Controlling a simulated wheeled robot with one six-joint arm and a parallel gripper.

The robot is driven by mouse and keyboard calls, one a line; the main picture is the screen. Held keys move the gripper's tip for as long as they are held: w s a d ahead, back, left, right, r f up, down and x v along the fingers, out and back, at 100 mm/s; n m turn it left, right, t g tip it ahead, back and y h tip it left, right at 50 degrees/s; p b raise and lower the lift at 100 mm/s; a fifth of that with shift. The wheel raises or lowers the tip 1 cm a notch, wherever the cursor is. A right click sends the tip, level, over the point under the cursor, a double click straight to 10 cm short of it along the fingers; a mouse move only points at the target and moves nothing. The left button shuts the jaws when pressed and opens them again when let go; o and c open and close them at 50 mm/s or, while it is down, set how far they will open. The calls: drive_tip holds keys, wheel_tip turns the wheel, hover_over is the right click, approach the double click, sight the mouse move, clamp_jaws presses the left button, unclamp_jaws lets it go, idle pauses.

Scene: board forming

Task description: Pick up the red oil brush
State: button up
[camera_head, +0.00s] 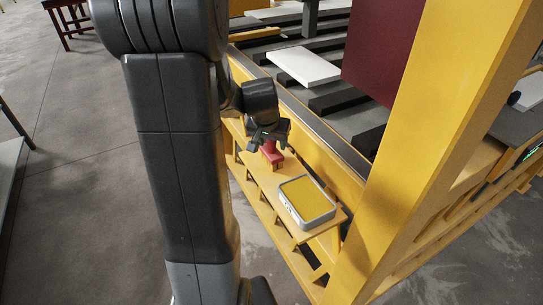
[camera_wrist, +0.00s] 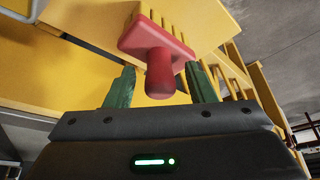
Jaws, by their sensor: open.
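The red oil brush (camera_wrist: 159,72) shows in the wrist view, with a flat red head and a short rounded handle pointing toward my gripper. It also shows in the head view (camera_head: 270,152) on the yellow shelf, partly hidden by my gripper. My gripper (camera_wrist: 160,82) is open, with one green finger on each side of the brush handle and gaps between them and the handle. In the head view my gripper (camera_head: 268,138) is directly above the brush.
A grey tray with a yellow inside (camera_head: 333,216) stands on the yellow shelf (camera_head: 262,188), to the right of the brush. A yellow machine wall (camera_head: 333,172) runs close behind the shelf. A thick yellow post (camera_head: 425,130) stands at the right. Open grey floor (camera_head: 80,200) lies to the left.

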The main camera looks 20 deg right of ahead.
clamp_jaws()
drive_tip(key=shift+r, duration=0.1)
